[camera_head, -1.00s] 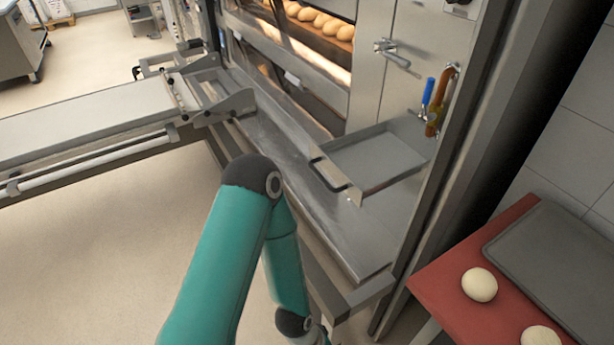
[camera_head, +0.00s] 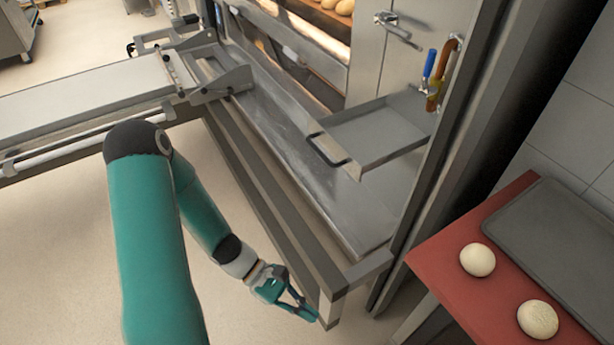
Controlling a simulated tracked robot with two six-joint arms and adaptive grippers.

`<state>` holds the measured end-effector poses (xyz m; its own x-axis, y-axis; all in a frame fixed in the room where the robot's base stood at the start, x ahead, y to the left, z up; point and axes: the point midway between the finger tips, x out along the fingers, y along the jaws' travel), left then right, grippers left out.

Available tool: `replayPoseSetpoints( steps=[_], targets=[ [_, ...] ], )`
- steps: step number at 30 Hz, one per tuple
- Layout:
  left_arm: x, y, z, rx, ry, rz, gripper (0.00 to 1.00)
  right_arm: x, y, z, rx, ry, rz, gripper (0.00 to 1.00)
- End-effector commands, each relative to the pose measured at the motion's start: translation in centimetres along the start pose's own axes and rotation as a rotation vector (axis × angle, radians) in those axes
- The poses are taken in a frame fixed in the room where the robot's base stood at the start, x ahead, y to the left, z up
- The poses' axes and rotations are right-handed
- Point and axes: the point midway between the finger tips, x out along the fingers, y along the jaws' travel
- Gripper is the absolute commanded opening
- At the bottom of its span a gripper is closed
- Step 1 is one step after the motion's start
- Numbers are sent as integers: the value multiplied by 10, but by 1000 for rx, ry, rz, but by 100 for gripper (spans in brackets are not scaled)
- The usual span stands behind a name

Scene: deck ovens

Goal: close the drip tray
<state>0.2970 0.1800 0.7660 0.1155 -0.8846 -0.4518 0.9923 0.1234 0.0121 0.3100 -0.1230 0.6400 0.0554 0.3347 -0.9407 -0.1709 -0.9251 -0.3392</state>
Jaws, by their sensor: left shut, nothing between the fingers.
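The drip tray (camera_head: 375,139) is a shallow grey metal tray that sticks out from the oven's front, above the steel ledge. Its dark handle (camera_head: 327,150) is on its left-facing front edge. The tray is pulled out and empty. My left gripper (camera_head: 308,312) is shut and empty. It is low in front of the ledge's near corner, below the tray and apart from it. My right gripper is not in view.
A steel ledge (camera_head: 292,160) runs below the oven, with a frame post (camera_head: 329,308) at its near corner. A loader (camera_head: 85,100) juts out at left. A red table (camera_head: 443,250) with dough balls and a dark sheet stands at right. Floor at bottom left is clear.

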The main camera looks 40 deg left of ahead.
Motion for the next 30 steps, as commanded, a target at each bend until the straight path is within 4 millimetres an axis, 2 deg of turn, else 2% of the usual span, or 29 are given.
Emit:
replayPoseSetpoints(
  steps=[1,2,3,5,6,9,12,15,17,23,30],
  targets=[
    [-26,26,11,-90,-95,162,0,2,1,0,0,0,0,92],
    [-43,42,18,-130,-154,254,0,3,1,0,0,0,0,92],
    [-68,61,26,-170,-228,375,0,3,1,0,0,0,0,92],
    [-108,84,35,-205,-328,547,0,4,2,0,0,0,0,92],
    [-135,96,39,-214,-383,652,0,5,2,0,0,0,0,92],
    [-195,112,46,-207,-487,866,0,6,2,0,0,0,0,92],
    [-236,117,51,-184,-548,1001,0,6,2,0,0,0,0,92],
    [-254,119,54,-168,-576,1063,0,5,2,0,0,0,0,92],
    [-257,122,57,-164,-584,1076,0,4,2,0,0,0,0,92],
    [-248,145,68,-163,-585,1072,0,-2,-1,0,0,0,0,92],
    [-230,187,87,-163,-585,1069,0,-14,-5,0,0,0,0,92]
  ],
)
